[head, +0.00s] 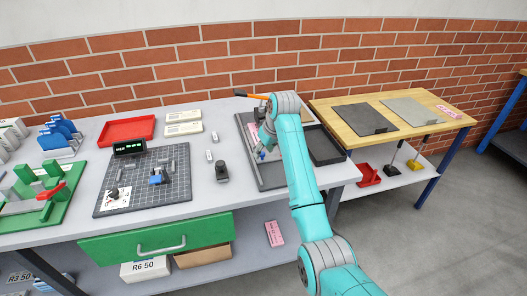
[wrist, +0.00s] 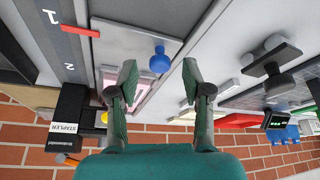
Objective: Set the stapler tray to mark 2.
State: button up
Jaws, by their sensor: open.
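The grey stapler tray (wrist: 125,42) carries a blue knob (wrist: 159,62) and a pink sheet (wrist: 142,92). A red pointer (wrist: 80,30) lies beside a dark scale (wrist: 66,45); it is between marks 1 and 2, nearer 1. The black stapler (wrist: 68,118) with its label is at the left of the wrist view. My gripper (wrist: 159,73) is open, with a finger on each side of the knob's near side; contact cannot be told. In the head view my arm partly hides the station, and the blue knob (head: 262,155) shows beside it.
An empty dark tray (head: 325,148) lies right of the station. A black stamp-like block (head: 221,172) and a dark grid board (head: 178,190) are to the left. An orange handle (head: 254,96) sticks out behind. A wooden table (head: 440,115) stands at the right.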

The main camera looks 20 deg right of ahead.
jog(key=shift+w+f, duration=0.15)
jog(key=shift+f, duration=0.25)
jog(key=shift+c, duration=0.2)
grip_shut()
